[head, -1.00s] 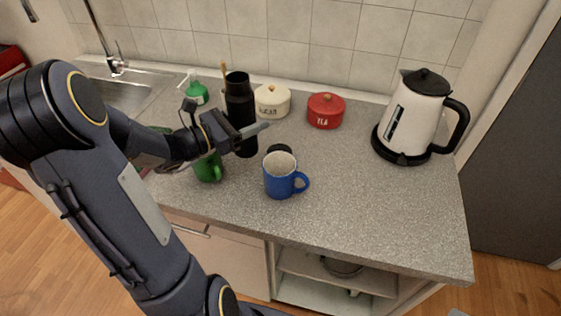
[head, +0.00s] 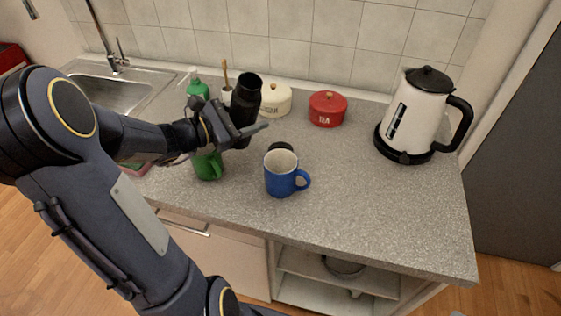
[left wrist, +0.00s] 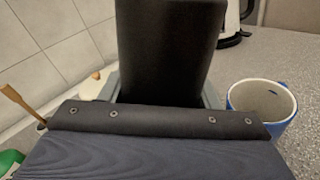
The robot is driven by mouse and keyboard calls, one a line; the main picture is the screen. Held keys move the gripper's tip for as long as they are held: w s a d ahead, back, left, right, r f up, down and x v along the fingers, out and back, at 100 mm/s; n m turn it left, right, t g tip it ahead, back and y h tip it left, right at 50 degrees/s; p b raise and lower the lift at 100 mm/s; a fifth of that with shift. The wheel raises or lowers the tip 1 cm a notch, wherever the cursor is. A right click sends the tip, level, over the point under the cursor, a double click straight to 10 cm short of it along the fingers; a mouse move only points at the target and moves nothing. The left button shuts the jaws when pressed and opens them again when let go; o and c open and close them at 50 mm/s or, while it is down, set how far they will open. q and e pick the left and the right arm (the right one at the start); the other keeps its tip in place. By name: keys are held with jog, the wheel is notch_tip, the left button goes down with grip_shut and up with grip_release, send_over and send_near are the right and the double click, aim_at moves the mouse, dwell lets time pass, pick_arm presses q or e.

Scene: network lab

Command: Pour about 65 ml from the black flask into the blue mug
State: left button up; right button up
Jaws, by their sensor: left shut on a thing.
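The black flask (head: 247,100) is held in my left gripper (head: 252,133), which is shut on it. The flask leans a little to the right, its open mouth up, and appears lifted off the counter. It fills the middle of the left wrist view (left wrist: 170,45). The blue mug (head: 280,180) stands upright on the counter to the right and in front of the flask, handle to the right. It also shows at the right of the left wrist view (left wrist: 235,98). The mug's inside looks pale; I cannot tell any liquid level. My right gripper is not in view.
A green mug (head: 208,167) stands under my left wrist. A small black round thing (head: 282,147) lies behind the blue mug. A cream pot (head: 275,100), a red tea pot (head: 327,109) and a kettle (head: 409,115) stand behind. The counter right of the mug is clear.

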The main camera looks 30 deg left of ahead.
pick_arm(q)
jog(key=m+b, duration=0.1)
jog(key=m+y, duration=0.1)
jog(key=m, duration=0.1)
jog(key=shift+d+f+b, duration=0.1)
jog(key=shift+f+b, duration=0.25)
jog(key=shift+f, duration=0.05)
jog(key=shift+a+f+m+y+b, duration=0.2)
jog(key=shift+a+m+y+b, duration=0.1)
jog(key=shift+m, duration=0.3)
jog(key=r+m, duration=0.1)
jog(key=a+m+y, duration=0.1)
jog(key=m, duration=0.1)
jog(key=shift+w+a+r+g+p, duration=0.2)
jog(key=shift+a+r+g+p, duration=0.1)
jog(key=shift+r+p, duration=0.05)
jog(key=shift+a+m+y, duration=0.2)
jog(key=shift+m+y, duration=0.2)
jog(key=shift+m, duration=0.4)
jog(key=shift+d+b, duration=0.15)
jog(key=shift+b, duration=0.5)
jog(key=shift+d+m+b, duration=0.1)
jog(key=shift+m+b, duration=0.2)
jog(key=shift+b, duration=0.05)
jog(key=shift+d+r+m+y+b, duration=0.2)
jog(key=shift+m+y+b, duration=0.1)
jog(key=shift+b, duration=0.35)
jog(key=shift+f+b, duration=0.2)
jog(key=shift+b, duration=0.3)
